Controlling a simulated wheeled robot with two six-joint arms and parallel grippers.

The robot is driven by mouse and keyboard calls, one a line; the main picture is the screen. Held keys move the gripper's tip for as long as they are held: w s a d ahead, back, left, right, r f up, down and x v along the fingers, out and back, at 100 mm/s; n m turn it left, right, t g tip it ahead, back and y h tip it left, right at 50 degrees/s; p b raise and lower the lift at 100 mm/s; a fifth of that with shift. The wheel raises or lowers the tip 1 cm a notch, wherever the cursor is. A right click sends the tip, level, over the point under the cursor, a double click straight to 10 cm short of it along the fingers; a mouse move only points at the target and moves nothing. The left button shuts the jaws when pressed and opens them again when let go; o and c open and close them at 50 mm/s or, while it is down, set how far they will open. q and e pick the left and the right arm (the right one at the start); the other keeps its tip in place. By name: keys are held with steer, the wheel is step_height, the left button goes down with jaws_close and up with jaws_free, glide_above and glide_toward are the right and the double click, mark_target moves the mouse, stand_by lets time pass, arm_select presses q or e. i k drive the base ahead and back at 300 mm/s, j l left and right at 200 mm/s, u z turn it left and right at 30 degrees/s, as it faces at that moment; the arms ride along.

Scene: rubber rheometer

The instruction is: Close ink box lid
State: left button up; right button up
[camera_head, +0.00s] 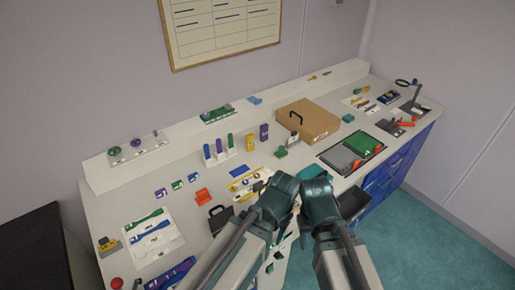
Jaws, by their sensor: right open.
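No box here is clearly marked as the ink box. A tan box (308,122) with a black handle on top stands shut at the back of the bench. A small black case (218,217) with a handle lies left of my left arm. A dark open-topped box (352,203) shows just right of my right gripper. My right gripper (318,190) is open, low over the front of the bench, with no object visible in it. My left gripper (281,188) is close beside it, and its fingers are hidden by its own wrist.
A teal item (315,171) lies just beyond the grippers. Grey and green trays (350,152) lie to the right. Purple and green bottles (230,145) stand behind to the left.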

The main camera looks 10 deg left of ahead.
mark_target(217, 221)
steer(key=u, duration=0.8)
